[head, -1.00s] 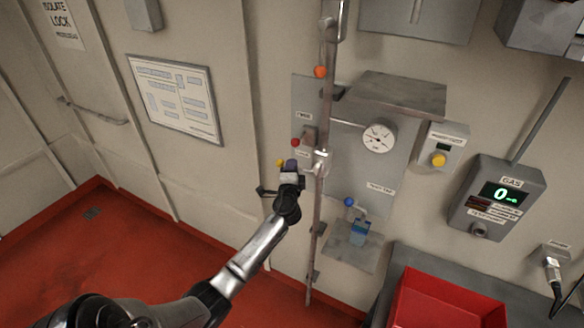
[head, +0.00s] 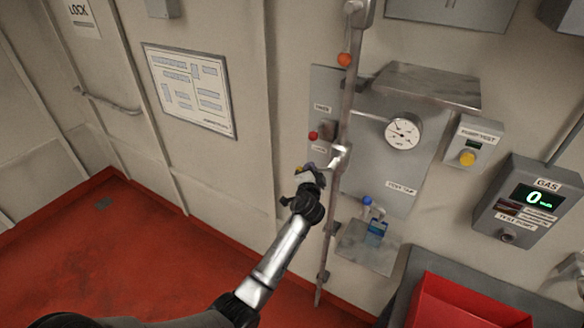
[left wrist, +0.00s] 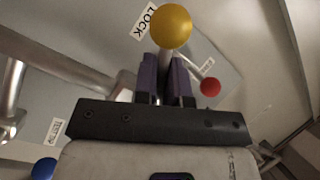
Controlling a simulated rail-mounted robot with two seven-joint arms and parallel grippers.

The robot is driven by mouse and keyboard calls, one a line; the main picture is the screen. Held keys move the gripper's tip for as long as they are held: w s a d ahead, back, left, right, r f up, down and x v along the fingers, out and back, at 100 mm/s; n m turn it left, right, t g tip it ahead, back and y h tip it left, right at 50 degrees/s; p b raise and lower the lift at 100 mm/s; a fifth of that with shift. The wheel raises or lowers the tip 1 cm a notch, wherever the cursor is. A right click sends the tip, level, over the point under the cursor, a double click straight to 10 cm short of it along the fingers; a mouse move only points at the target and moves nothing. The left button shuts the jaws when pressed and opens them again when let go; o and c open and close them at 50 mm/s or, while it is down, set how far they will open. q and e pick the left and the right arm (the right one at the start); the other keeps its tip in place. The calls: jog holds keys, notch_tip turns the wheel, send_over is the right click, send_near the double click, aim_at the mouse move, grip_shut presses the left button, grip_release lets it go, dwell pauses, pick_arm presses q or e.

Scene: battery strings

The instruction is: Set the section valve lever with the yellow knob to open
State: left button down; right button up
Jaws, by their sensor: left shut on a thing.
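The section valve lever's yellow knob (left wrist: 171,26) shows large in the left wrist view, just beyond the fingertips. In the head view only a bit of the yellow knob (head: 299,169) shows beside my gripper. My left gripper (head: 312,170) is at the lever beside the vertical pipe (head: 345,130). In the left wrist view the purple fingers of my left gripper (left wrist: 166,78) are shut on the lever's rod (left wrist: 165,62) below the knob. My gripper hides most of the lever in the head view. My right gripper is not in view.
A red knob (head: 312,135) sits close above my gripper, and an orange knob (head: 344,59) is higher on the pipe. A blue knob (head: 367,200) is lower right. A gauge (head: 403,131) and a grey shelf (head: 425,85) stick out to the right.

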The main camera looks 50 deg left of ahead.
pick_arm(q)
jog(key=d+f+n+h+p, duration=0.1)
jog(key=n, duration=0.1)
jog(key=w+d+f+n+h+p, duration=0.1)
jog(key=d+n+h, duration=0.1)
jog(key=n, duration=0.1)
jog(key=w+d+f+n+g+h+p, duration=0.1)
jog(key=d+n+p, duration=0.1)
jog(key=n, duration=0.1)
jog(key=shift+d+f+h, duration=0.2)
jog(key=shift+f+h, duration=0.1)
jog(key=shift+f, duration=0.1)
jog(key=shift+w+d+f+n+h+p, duration=0.1)
jog(key=shift+w+d+n+h+p, duration=0.25)
jog(key=shift+n, duration=0.35)
jog(key=shift+s+d, duration=0.1)
jog(key=c, duration=1.2)
grip_release()
